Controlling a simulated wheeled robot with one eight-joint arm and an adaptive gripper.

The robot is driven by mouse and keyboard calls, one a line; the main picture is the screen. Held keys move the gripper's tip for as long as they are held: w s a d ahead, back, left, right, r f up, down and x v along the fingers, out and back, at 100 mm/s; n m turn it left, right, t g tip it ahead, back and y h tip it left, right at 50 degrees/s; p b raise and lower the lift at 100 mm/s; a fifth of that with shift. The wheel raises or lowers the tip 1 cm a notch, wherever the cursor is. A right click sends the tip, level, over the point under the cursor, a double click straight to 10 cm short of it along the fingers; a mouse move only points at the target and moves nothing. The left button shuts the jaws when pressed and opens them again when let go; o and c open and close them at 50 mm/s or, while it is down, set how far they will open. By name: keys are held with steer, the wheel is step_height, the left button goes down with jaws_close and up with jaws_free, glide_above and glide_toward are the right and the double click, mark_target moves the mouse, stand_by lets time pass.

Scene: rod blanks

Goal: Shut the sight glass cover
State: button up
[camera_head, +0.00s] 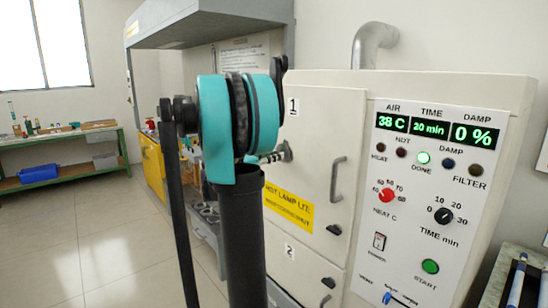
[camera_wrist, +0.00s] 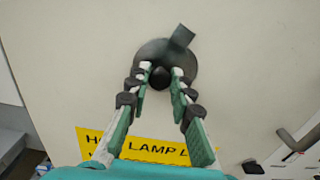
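In the wrist view, a dark grey round disc (camera_wrist: 187,58) sits on the cream door, with a flat tab sticking out at its upper right. A black round knob (camera_wrist: 160,78) stands at its middle. I take this to be the sight glass cover; no glass shows. My gripper (camera_wrist: 161,72) has one finger on each side of the knob, with the tips close to it. Whether they press on it I cannot tell. In the head view, my gripper (camera_head: 270,157) reaches the upper door's left part, and my arm hides most of it.
The upper door (camera_head: 315,130) of the cream cabinet is marked 1 and has a bar handle (camera_head: 338,178). A yellow hot lamp label (camera_wrist: 130,145) lies below the disc. The control panel (camera_head: 430,170) is to the right. Open floor lies left.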

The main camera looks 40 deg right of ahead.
jaws_close()
steer(key=shift+s+f+n, duration=0.1)
steer(key=shift+s+n, duration=0.3)
steer(key=shift+n, duration=0.65)
steer(key=shift+s+f+n, duration=0.1)
steer(key=shift+s+n, duration=0.3)
steer(key=shift+n, duration=0.65)
steer(key=o, duration=0.8)
jaws_free()
